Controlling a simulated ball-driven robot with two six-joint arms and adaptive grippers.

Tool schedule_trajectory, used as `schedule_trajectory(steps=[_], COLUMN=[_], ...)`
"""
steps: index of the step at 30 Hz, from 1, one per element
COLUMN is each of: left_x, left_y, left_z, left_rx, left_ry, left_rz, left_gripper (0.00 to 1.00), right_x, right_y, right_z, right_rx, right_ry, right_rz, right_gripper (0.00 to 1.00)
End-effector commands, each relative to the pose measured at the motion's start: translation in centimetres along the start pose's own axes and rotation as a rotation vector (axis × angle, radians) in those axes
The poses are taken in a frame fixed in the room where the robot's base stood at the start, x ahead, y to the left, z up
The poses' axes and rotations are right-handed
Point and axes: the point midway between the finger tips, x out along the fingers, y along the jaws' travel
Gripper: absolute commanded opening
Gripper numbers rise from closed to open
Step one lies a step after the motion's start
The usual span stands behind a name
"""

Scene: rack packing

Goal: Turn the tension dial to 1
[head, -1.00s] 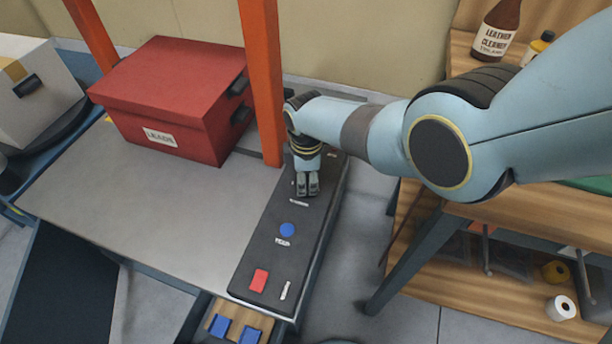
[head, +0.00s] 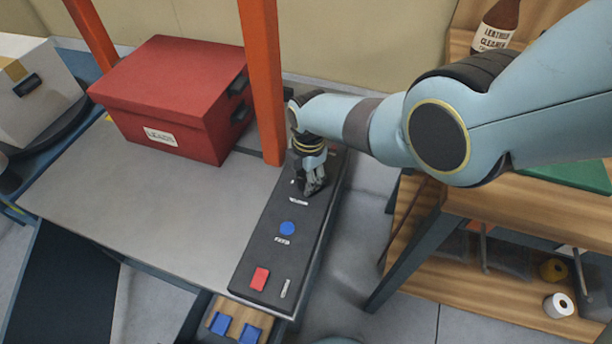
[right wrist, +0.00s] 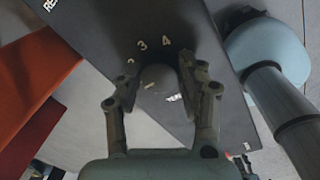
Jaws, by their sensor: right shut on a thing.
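The tension dial (right wrist: 155,78) is a dark round knob on the black control panel (head: 262,232), with white numbers beside it; a 3 and a 4 read clearly and a partly hidden one looks like a 2. A short pale mark shows on the knob; which number it points to I cannot tell. My right gripper (head: 313,186) is at the panel's far part and hides the dial in the head view. In the right wrist view its two fingers (right wrist: 160,84) are on either side of the knob, shut on it. My left gripper is not in view.
The panel also carries a blue round button (head: 287,228) and a red switch (head: 259,279). An orange post (head: 264,80) stands close left of my right gripper. A red box (head: 165,95) sits on the grey tabletop (head: 150,205). A wooden shelf unit (head: 500,225) is at the right.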

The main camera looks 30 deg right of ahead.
Motion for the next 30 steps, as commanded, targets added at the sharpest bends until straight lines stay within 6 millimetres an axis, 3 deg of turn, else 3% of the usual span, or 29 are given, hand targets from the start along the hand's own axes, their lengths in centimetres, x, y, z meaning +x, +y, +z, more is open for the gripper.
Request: schedule_trajectory(steps=[12,13,17,30], left_x=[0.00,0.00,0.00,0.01], left_y=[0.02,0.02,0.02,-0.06], left_z=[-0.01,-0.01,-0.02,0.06], left_rx=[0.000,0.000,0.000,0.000], left_ry=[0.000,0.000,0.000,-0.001], left_rz=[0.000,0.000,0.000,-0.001], left_gripper=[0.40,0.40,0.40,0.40], right_x=[0.03,0.03,0.02,-0.46], right_y=[-0.02,-0.02,-0.02,0.07], right_z=[-0.05,-0.05,-0.04,0.00], right_rx=[-0.008,-0.008,-0.007,-0.006], right_ry=[0.001,0.001,0.001,0.000], right_rz=[0.000,0.000,0.000,0.001], right_gripper=[0.07,0.42,0.59,0.62])
